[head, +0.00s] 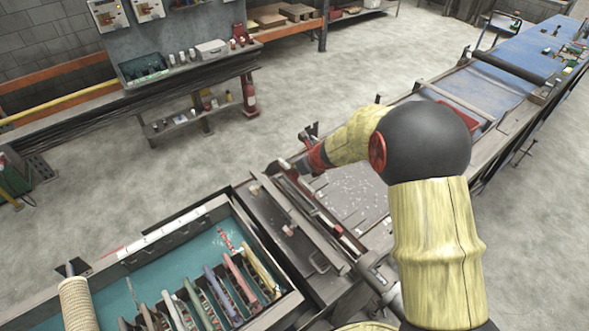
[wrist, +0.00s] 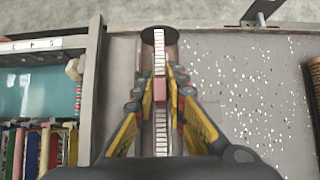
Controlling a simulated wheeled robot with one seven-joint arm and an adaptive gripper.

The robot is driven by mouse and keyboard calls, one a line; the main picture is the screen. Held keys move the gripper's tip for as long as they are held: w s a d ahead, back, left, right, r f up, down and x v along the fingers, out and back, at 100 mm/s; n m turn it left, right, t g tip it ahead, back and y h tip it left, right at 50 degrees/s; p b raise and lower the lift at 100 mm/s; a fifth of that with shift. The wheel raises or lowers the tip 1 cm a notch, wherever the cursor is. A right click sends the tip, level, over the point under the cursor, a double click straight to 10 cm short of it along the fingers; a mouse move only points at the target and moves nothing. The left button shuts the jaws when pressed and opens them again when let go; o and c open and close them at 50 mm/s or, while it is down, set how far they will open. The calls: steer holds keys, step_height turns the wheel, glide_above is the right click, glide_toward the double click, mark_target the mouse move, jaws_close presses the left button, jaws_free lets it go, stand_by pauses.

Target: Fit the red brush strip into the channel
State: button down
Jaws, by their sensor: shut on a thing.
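My gripper (wrist: 160,88) is shut on a small dull-red block, the visible part of the red brush strip (wrist: 160,97), in the wrist view. A pale, segmented band (wrist: 159,52) runs in line with the block, above and below it; I cannot tell whether it belongs to the strip. The strip lies over a long grey channel (wrist: 146,70). Whether it is seated in the channel or above it cannot be told. In the head view my gripper (head: 312,157) is over the machine beside the long rails, and the strip is mostly hidden by my arm.
A teal-lined tray (head: 165,262) with several coloured strips standing in slots is at the lower left. A speckled metal plate (wrist: 240,95) lies right of the channel. A blue conveyor belt (head: 510,55) extends to the upper right. A workbench (head: 100,105) stands beyond open floor.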

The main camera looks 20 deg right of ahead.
mark_target(294, 179)
steer(key=shift+f+b, duration=2.3)
steer(key=shift+f, duration=0.35)
steer(key=shift+f+b, duration=1.4)
steer(key=shift+f, duration=0.15)
steer(key=c, duration=1.7)
jaws_free()
steer(key=shift+c, duration=0.2)
steer(key=shift+s+r, duration=0.1)
steer(key=v, duration=1.2)
